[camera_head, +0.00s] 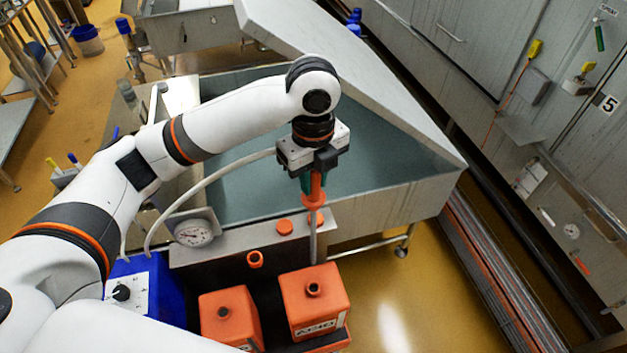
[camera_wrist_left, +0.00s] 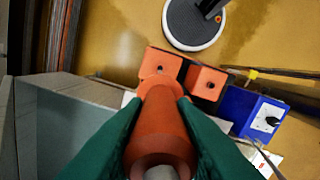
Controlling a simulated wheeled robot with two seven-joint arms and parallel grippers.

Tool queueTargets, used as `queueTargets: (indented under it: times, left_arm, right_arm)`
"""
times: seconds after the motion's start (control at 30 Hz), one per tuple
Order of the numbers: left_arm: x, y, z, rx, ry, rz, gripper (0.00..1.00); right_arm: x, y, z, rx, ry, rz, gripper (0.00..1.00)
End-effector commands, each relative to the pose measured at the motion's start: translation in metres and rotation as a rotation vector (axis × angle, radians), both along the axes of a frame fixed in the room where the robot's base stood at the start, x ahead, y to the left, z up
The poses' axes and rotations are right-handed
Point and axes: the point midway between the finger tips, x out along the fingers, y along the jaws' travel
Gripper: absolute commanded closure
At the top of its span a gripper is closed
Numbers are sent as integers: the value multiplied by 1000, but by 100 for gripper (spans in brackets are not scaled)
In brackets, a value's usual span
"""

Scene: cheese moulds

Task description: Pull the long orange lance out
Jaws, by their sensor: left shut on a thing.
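The orange lance (camera_head: 314,188) hangs upright below my left gripper (camera_head: 313,177) in the head view. The gripper's green fingers are shut around its orange upper part. In the left wrist view, the thick orange body (camera_wrist_left: 160,128) lies between both green fingers of the left gripper (camera_wrist_left: 160,120), with a pale end nearest the camera. A thin grey shaft (camera_head: 312,246) runs down below the orange part, beside an orange collar (camera_head: 317,218) at the bench edge. My right gripper is out of view.
A second orange canister (camera_head: 229,318) and a blue box with a knob (camera_head: 132,292) stand to the left. An orange cap (camera_head: 285,227) and a gauge (camera_head: 194,233) are nearby. The large steel vat (camera_head: 385,205) lies just behind the gripper.

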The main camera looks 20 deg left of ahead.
Motion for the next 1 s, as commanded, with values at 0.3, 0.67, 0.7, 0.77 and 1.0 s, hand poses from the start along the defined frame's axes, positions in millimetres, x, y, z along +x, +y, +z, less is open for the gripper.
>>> queueTargets:
  times: [0.3, 0.67, 0.7, 0.77, 1.0]
  left_arm:
    - [1, 0, 17, -1, -2, -1, 100]
    - [0, 0, 29, 0, 0, -1, 100]
    - [0, 0, 29, 0, 0, -1, 100]
    - [0, 0, 29, 0, 0, -1, 100]
    - [-1, 1, 23, 0, 0, 32, 100]
  right_arm:
    - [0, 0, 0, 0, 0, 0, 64]
    - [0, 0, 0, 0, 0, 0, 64]
    - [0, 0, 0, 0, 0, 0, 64]
    - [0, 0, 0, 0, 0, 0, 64]
    - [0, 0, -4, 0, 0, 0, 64]
